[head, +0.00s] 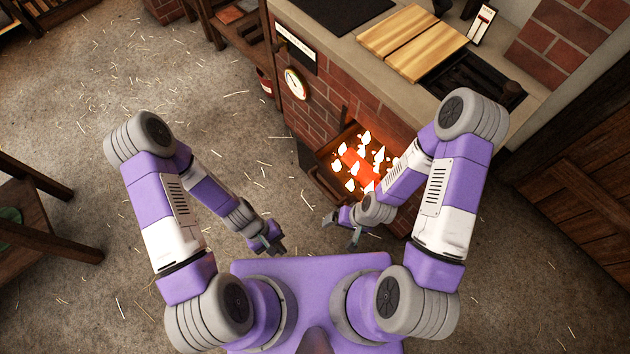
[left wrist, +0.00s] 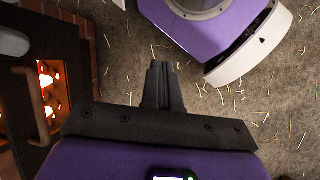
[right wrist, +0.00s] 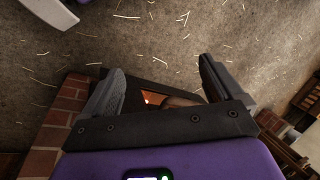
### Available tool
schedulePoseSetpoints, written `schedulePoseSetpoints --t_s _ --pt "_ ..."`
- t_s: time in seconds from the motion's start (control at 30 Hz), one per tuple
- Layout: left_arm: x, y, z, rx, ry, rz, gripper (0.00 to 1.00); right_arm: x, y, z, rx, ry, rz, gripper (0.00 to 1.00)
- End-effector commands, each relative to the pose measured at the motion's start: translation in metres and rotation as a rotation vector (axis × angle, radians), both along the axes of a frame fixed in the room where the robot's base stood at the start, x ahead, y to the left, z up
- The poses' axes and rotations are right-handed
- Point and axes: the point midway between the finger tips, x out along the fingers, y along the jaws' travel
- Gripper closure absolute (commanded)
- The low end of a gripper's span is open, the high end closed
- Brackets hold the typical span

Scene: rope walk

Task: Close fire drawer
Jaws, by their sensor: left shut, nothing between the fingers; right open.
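The fire drawer (head: 326,186) stands pulled out of the brick stove front, with flames and glowing coals inside. Its dark front and a brown bar handle (left wrist: 36,106) show in the left wrist view. My right gripper (head: 341,230) is open and empty, in front of the drawer. In the right wrist view, part of the drawer and a brown rounded piece, likely the handle, show beyond and between its fingers (right wrist: 162,68). My right forearm hides part of the drawer's right side. My left gripper (head: 275,246) is shut and empty, left of the right gripper and apart from the drawer.
The brick stove (head: 310,112) carries a gauge (head: 294,84), wooden boards (head: 412,42) and a dark grate (head: 470,80) on top. A wooden shelf (head: 245,40) stands beside it. A wooden table (head: 40,235) is at far left. The straw-strewn floor between is clear.

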Motion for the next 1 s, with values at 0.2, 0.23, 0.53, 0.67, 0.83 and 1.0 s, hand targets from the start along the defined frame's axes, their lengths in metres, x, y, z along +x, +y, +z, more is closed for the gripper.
schedulePoseSetpoints --t_s 0.2,0.23,0.53,0.67,0.83,1.0 --pt "-0.031 -0.053 -0.003 -0.336 0.503 0.399 1.0 0.0 0.0 -0.006 0.0 0.0 0.0 0.07" --pt "-0.025 -0.062 -0.001 -0.4 0.547 0.466 1.0 0.0 0.0 -0.007 0.0 0.0 0.0 0.07" --pt "0.087 -0.068 -0.006 -0.992 0.599 1.127 1.0 0.0 0.0 -0.012 0.0 0.0 0.0 0.07" --pt "0.116 -0.049 -0.014 -1.116 0.519 1.293 1.0 0.0 0.0 -0.012 0.0 0.0 0.0 0.07" --pt "0.132 -0.042 -0.018 -1.168 0.473 1.365 1.0 0.0 0.0 -0.014 0.0 0.0 0.0 0.07" --pt "0.147 -0.062 -0.018 -1.17 0.474 1.362 1.0 0.0 0.0 -0.019 0.0 0.0 0.0 0.07"
